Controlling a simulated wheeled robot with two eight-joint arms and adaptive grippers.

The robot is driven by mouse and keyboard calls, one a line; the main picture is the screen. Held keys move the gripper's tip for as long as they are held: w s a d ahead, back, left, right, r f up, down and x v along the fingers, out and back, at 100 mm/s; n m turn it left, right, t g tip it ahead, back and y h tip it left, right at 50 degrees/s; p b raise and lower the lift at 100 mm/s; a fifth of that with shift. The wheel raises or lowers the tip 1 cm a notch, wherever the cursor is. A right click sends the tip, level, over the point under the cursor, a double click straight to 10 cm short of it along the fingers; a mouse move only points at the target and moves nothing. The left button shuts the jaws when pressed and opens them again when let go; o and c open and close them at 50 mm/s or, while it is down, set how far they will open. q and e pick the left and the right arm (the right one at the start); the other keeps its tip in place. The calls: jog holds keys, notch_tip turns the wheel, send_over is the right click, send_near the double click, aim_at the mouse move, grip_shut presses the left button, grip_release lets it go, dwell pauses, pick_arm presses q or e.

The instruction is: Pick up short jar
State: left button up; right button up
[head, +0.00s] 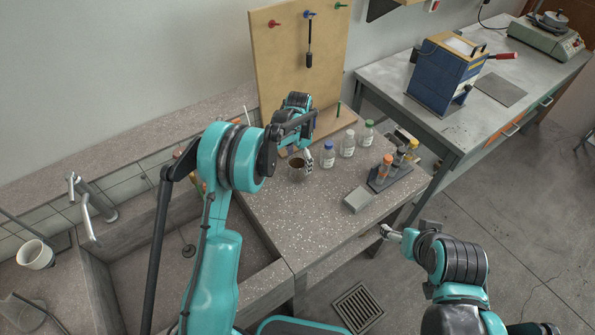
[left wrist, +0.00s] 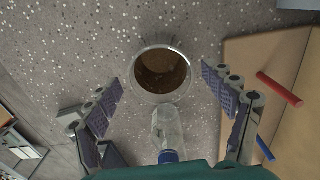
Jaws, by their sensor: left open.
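The short jar (head: 296,172) is an open, round container with brown contents, standing on the speckled bench. In the left wrist view the jar (left wrist: 162,97) is seen from above, between the two fingers and apart from both. My left gripper (head: 306,158) is open and empty, above and beside the jar; its fingers also show in the left wrist view (left wrist: 160,88). The head view partly hides the jar's surroundings behind my arm. My right gripper (head: 386,231) is off the bench's front right edge; its finger opening is too small to tell.
A tube rack (head: 390,179) and a grey block (head: 357,200) are to the right. A pegboard (head: 290,55) stands behind. The front bench is clear.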

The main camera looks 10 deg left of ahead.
aim_at(297, 167)
pick_arm(q)
notch_tip(297, 167, down, 4)
jog(key=shift+a+f+b, duration=0.15)
jog(key=shift+b, duration=0.45)
jog(key=shift+s, duration=0.1)
jog(key=shift+c, duration=0.3)
jog(key=c, duration=1.3)
jog(key=shift+r, duration=0.2)
notch_tip(297, 167, up, 4)
jog(key=shift+r+p, duration=0.25)
jog(key=shift+p, duration=0.6)
jog(key=s+d+r+p, duration=0.2)
jog(key=s+d+r, duration=0.4)
jog(key=d, duration=0.3)
jog(key=shift+s+d, duration=0.25)
jog(key=shift+d, duration=0.1)
